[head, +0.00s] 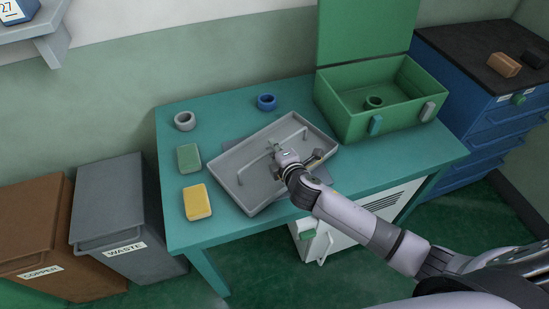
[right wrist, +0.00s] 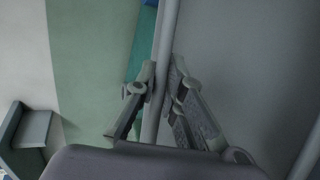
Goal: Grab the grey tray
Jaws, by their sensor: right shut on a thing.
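The grey tray (head: 262,184) is a shallow rectangular tray at the middle of the green table, turned at an angle. It has raised bar handles. My right gripper (head: 277,149) reaches over it from the right. In the right wrist view my right gripper (right wrist: 162,82) has its fingers on both sides of a long grey bar or edge of the tray (right wrist: 245,60) and is shut on it. I cannot tell whether the tray touches the table. My left gripper is not in view.
A grey ring (head: 184,121), a blue ring (head: 267,102), a green block (head: 188,158) and a yellow block (head: 197,202) lie around the tray. An open green box (head: 352,123) holding a dark ring (head: 374,102) stands at the back right. Waste (head: 110,205) and copper (head: 30,240) bins stand left.

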